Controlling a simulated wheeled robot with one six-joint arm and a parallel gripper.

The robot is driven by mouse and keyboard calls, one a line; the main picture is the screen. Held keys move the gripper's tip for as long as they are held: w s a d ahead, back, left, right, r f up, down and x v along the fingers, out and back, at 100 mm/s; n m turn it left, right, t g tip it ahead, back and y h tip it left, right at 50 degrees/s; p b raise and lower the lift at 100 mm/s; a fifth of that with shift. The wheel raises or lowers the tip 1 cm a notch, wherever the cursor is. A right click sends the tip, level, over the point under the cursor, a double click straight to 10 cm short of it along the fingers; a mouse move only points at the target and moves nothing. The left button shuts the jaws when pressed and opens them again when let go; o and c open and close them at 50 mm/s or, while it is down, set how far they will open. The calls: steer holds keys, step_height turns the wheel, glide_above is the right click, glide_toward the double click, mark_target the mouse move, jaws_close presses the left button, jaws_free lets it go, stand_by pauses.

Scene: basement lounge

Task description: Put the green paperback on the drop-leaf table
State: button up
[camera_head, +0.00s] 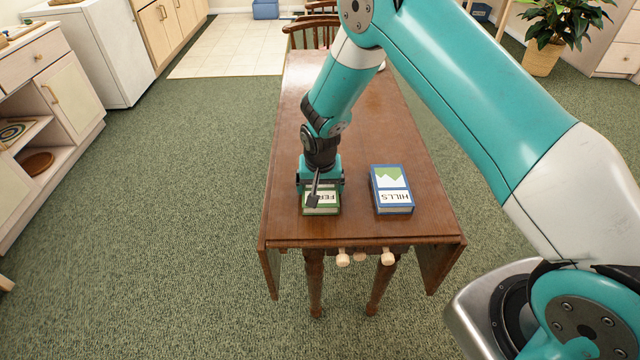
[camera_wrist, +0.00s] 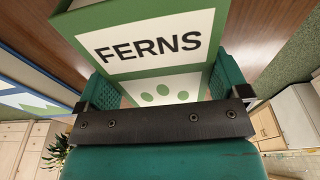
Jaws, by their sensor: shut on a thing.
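The green paperback (camera_head: 322,210), with a white panel reading FERNS, is at the near left part of the drop-leaf table (camera_head: 345,130). My gripper (camera_head: 320,188) points down and is shut on the book, hiding its far part. In the wrist view the green paperback (camera_wrist: 150,42) sits between the two teal fingers (camera_wrist: 160,85). The book looks level and is at or very near the tabletop; I cannot tell whether it touches.
A blue book (camera_head: 391,190) marked HILLS lies to the right of the green paperback, with a gap between them. The tabletop behind both is mostly clear. A wooden chair (camera_head: 310,30) stands at the far end. Pale knobs (camera_head: 343,259) show under the near edge.

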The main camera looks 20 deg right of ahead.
mark_target(320, 190)
steer(key=shift+f, duration=0.2)
steer(key=o, duration=0.7)
steer(key=shift+c, duration=0.2)
steer(key=s+a+r+n+y+b, duration=0.1)
steer(key=s+r, duration=0.2)
steer(key=r, duration=0.6)
steer(key=s+a+r+n, duration=0.1)
steer(key=s+r, duration=0.2)
steer(key=r, duration=0.7)
steer(key=s+a+r+n+g+y, duration=0.1)
steer(key=s+r+n, duration=0.3)
steer(key=s, duration=0.8)
steer(key=s+a+r+n+y, duration=0.1)
steer(key=s+r+n, duration=0.3)
steer(key=s+r, duration=0.4)
steer(key=s+y, duration=0.1)
steer(key=s, duration=0.4)
steer(key=shift+a+r+n+g+y, duration=0.3)
steer(key=shift+n+g+y, duration=0.1)
